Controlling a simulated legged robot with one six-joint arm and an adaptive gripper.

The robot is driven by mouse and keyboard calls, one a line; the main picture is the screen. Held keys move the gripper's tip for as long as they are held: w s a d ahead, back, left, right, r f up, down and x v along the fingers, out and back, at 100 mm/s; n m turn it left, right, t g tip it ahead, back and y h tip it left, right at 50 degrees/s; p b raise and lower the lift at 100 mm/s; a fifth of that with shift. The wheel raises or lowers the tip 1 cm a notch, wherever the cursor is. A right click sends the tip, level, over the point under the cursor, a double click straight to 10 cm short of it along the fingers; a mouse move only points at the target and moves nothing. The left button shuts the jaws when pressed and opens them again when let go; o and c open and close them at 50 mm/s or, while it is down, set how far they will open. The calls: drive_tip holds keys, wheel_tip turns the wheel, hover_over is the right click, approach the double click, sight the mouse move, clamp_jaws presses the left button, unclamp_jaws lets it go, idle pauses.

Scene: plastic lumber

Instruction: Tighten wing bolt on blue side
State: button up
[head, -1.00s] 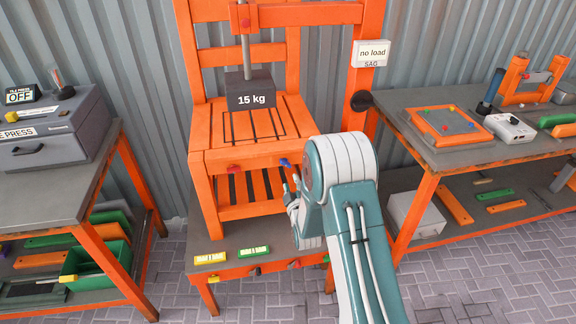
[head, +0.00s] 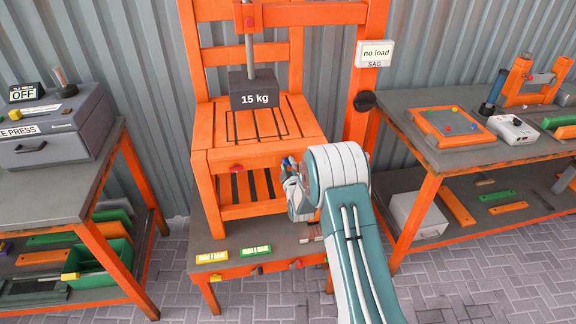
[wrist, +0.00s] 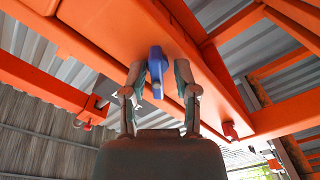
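The blue wing bolt (wrist: 157,66) sits on the underside or face of the orange chair's seat rail (wrist: 100,30) in the wrist view. My gripper (wrist: 158,74) is open, with one finger on each side of the bolt and a visible gap on both sides. In the head view my gripper (head: 289,168) is at the right front of the orange chair (head: 215,165), mostly hidden by my arm, and covers most of the blue bolt. A red wing bolt (head: 237,169) is on the chair's front rail, left of the gripper; a red bolt also shows in the wrist view (wrist: 229,130).
A 15 kg weight (head: 254,93) rests over the seat under a rod. A "no load" sag display (head: 375,54) is on the right post. Yellow (head: 211,257) and green (head: 256,250) blocks lie on the low platform. Benches (head: 55,185) stand on both sides.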

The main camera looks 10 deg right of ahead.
drive_tip(key=shift+s+d, duration=0.1)
clamp_jaws()
drive_tip(key=shift+m, duration=0.3)
drive_tip(key=m, duration=1)
drive_tip(key=shift+m, duration=0.4)
drive_tip(key=m, duration=0.3)
drive_tip(key=shift+r+m, duration=0.1)
drive_tip(key=shift+m, duration=0.3)
drive_tip(key=m, duration=1.2)
drive_tip(key=shift+m, duration=0.4)
